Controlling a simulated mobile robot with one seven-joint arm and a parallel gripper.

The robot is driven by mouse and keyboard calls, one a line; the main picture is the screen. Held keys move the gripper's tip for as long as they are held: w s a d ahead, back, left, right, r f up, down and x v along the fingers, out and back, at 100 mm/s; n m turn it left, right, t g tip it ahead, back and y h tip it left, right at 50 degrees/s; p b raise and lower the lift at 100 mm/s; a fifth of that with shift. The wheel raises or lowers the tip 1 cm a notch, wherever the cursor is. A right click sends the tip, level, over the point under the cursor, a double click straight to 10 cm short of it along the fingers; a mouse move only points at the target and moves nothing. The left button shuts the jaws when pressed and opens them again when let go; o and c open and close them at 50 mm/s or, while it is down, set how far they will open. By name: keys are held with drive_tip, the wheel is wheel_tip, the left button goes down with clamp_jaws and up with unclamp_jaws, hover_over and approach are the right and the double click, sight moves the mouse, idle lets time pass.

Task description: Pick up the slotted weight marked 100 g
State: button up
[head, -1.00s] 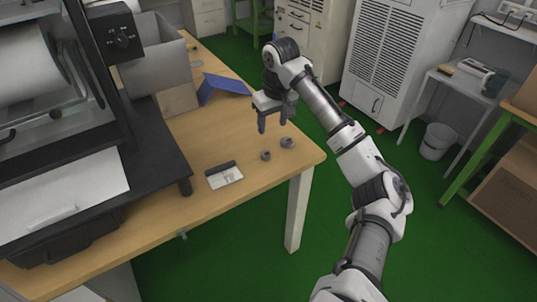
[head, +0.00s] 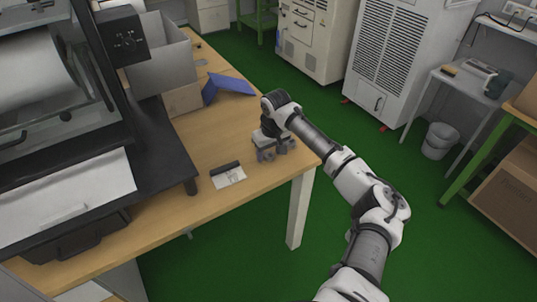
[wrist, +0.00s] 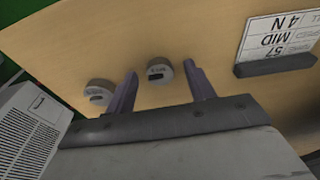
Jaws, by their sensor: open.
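Two small round grey slotted weights lie on the wooden table. The other weight (wrist: 97,92) is just outside the left finger. Both bear small dark marks that are too small to read, so I cannot tell which is 100 g. My gripper is open and holds nothing. In the head view my gripper (head: 276,153) is low over the table near its right corner and largely hides the weights.
A label card in a dark holder (head: 228,175) lies left of my gripper; it also shows in the wrist view (wrist: 275,42). A blue folded piece (head: 228,88) and a grey box (head: 165,62) stand farther back. The table's right edge is close to my gripper.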

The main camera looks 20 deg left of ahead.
drive_tip(key=c, duration=1.1)
drive_tip(key=shift+o, duration=0.2)
